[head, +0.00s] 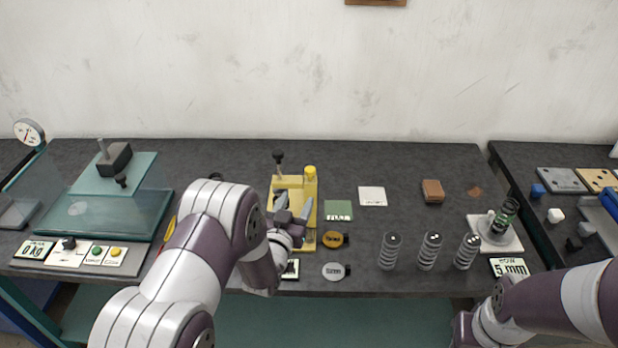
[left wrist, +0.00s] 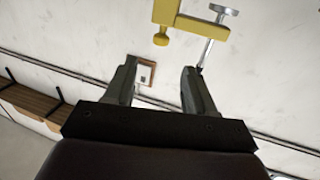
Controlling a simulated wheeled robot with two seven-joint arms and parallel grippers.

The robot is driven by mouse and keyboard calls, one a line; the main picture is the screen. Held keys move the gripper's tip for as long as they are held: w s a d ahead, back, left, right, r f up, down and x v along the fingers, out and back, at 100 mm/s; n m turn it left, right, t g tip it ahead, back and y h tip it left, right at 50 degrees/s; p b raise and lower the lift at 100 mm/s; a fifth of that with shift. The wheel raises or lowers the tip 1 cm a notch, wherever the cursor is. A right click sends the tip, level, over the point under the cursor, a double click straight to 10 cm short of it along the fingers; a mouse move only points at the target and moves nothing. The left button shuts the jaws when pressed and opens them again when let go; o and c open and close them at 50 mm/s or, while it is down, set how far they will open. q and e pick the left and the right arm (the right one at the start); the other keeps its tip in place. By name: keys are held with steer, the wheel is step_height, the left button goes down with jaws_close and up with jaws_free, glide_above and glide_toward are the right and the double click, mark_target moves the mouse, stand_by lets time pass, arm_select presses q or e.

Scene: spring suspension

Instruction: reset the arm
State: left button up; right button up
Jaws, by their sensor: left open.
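My left arm reaches in from the left in the head view. Its gripper (head: 291,212) is in front of the yellow clamp stand (head: 310,190) and partly covers it. In the left wrist view, the two fingers of this gripper (left wrist: 160,85) are spread with nothing between them. The yellow clamp (left wrist: 190,20) shows beyond the fingertips there, with its metal screw by the right finger. I cannot tell whether they touch. My right arm (head: 540,305) shows at the lower right of the head view, low by the table's front edge. Its fingers cannot be made out.
Several springs (head: 389,251) stand at the front right. The dark table (head: 420,160) is clear along the back.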

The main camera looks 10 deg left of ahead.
arm_select(q)
steer(key=shift+s, duration=0.1)
steer(key=s+f+g, duration=1)
steer(key=f+g, duration=0.1)
steer(key=s+r+g, duration=0.5)
steer(key=s+r, duration=0.6)
steer(key=s, duration=0.5)
steer(key=shift+s+d+r+g+y, duration=0.2)
steer(key=shift+d+r+g+y, duration=0.1)
steer(key=shift+d, duration=0.15)
steer(key=shift+s, duration=0.15)
